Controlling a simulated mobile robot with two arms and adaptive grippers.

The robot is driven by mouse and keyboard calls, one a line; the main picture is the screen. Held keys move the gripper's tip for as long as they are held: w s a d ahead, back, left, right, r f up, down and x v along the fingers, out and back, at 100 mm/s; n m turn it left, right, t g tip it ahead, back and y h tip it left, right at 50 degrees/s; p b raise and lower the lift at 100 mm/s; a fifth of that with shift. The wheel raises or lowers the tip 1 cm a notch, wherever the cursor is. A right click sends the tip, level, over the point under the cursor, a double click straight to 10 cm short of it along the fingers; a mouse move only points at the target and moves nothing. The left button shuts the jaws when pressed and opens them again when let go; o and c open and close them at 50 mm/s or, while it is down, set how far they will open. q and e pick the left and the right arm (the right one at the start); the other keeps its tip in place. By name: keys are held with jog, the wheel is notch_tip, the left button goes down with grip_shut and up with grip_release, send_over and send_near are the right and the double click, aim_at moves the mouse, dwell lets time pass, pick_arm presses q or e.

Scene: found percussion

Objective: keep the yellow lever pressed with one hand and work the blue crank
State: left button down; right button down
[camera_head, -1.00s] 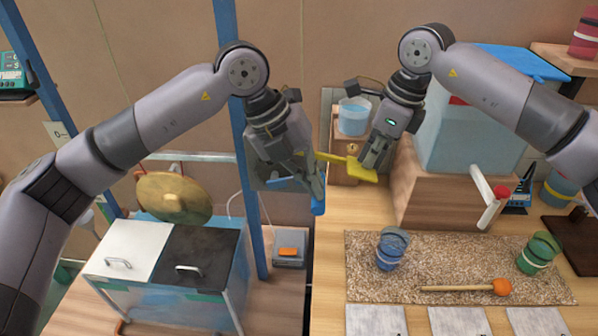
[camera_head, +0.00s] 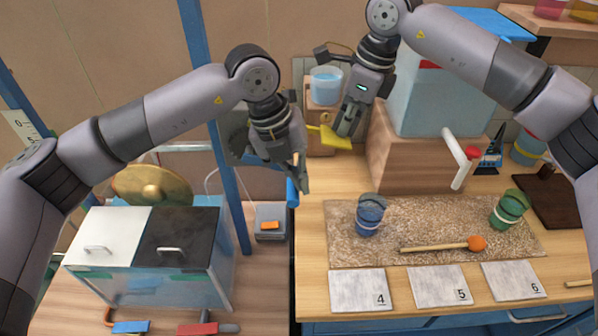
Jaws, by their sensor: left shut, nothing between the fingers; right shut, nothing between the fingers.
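The yellow lever (camera_head: 333,139) sticks out to the right in front of a wooden block. My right gripper (camera_head: 343,130) is shut, with its fingertips at the lever's wide end, apparently resting on it from above. The blue crank (camera_head: 292,193) shows as an upright blue handle by the blue post; the rest of it is mostly hidden behind my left gripper. My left gripper (camera_head: 301,181) is shut and empty, its fingertips beside the blue handle. I cannot tell whether they touch it.
A gong (camera_head: 151,187) and a box with white and black lids (camera_head: 110,236) stand at left. A speckled mat (camera_head: 440,238) holds blue and green cups and a mallet (camera_head: 440,246). A wooden box (camera_head: 400,160) carrying a clear tank stands right of the lever.

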pick_arm(q)
jog(key=shift+f, duration=0.1)
dwell(0.5)
notch_tip(320, 180, up, 14)
jog(key=d, duration=0.2)
jog(key=shift+d, duration=0.35)
jog(key=shift+f, duration=0.1)
dwell(0.6)
